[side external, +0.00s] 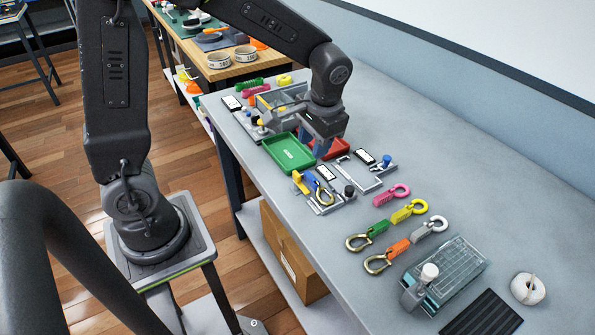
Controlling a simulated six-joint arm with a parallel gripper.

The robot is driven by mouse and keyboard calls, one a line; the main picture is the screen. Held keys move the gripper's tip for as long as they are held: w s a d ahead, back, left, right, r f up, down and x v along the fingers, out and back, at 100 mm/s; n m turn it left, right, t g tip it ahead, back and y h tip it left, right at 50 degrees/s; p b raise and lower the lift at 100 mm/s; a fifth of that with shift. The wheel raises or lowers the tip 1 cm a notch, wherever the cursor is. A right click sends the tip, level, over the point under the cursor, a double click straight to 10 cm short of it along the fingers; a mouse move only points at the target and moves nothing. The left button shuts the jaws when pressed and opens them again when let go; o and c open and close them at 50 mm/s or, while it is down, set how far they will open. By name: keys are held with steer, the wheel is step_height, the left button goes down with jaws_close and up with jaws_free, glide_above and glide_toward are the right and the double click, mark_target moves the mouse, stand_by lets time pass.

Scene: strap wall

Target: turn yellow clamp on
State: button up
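My gripper (321,147) points down over the back half of the grey table, beside a green tray (288,153) and in front of a red tray (333,149). Its fingers are small and partly merged with the fixtures behind, so whether they are open or shut is unclear. A yellow-orange lever (300,182) stands beside a blue lever (313,182) on a small grey fixture nearer the camera. Another yellow part (266,101) shows on a fixture left of my gripper, partly hidden by it. I cannot tell which yellow part is the clamp, nor its position.
A fixture with a blue knob (387,161) stands right of my gripper. Coloured straps with hooks, including a pink one (392,195) and a green one (377,229), lie in front. A clear-topped box (452,272) and white roll (528,289) are nearer.

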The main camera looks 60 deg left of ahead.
mark_target(297, 173)
steer(key=a+f+m, duration=0.1)
steer(key=f+m, duration=0.2)
steer(key=m, duration=0.3)
steer(key=s+a+f+m+y, duration=0.1)
steer(key=f+m, duration=0.3)
steer(key=m, duration=0.2)
steer(key=a+f+m+y, duration=0.1)
steer(key=f+m, duration=0.2)
steer(key=m, duration=0.4)
steer(key=shift+s+a+f, duration=0.15)
steer(key=shift+s+a, duration=0.15)
steer(key=shift+s, duration=0.1)
steer(key=shift+c, duration=0.4)
jaws_close()
